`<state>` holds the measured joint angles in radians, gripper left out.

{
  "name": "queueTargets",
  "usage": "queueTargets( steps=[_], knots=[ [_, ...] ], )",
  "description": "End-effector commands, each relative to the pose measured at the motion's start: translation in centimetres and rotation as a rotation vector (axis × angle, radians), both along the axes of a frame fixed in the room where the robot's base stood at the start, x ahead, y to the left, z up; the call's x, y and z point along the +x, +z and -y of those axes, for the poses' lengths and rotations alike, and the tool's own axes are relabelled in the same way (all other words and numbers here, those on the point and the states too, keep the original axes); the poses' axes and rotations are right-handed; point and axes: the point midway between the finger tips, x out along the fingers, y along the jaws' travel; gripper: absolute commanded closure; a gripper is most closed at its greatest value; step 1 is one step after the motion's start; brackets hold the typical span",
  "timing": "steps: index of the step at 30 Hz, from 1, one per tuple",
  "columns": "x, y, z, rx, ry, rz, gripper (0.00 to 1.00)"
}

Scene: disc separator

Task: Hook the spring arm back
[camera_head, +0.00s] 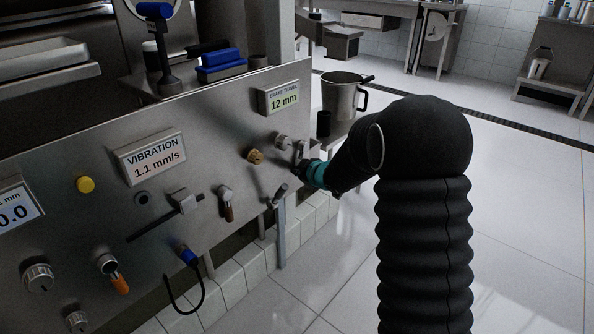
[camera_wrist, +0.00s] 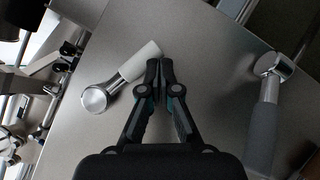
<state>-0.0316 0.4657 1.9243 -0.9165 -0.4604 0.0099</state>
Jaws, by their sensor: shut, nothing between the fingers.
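My gripper (camera_head: 306,171) is at the right part of the steel panel, with its fingers shut and empty. In the wrist view the closed fingertips (camera_wrist: 160,66) are right beside the end of a short lever's pale sleeve (camera_wrist: 140,62); I cannot tell whether they touch. This lever has a round metal hub (camera_wrist: 94,99) and shows small in the head view (camera_head: 298,150), partly behind the gripper. No label shows which lever is the spring arm.
A steel jug (camera_head: 340,97) stands behind the panel. The floor at right is clear.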

Motion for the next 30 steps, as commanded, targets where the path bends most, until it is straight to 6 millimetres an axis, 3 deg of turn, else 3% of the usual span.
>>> queueTargets(
  steps=[13, 30],
  knots=[
    [1.2, -1.3, 0.9, 0.001, 0.005, -0.001, 1.0],
    [1.6, -1.6, 1.4, 0.001, 0.002, 0.0, 1.0]
  ],
)
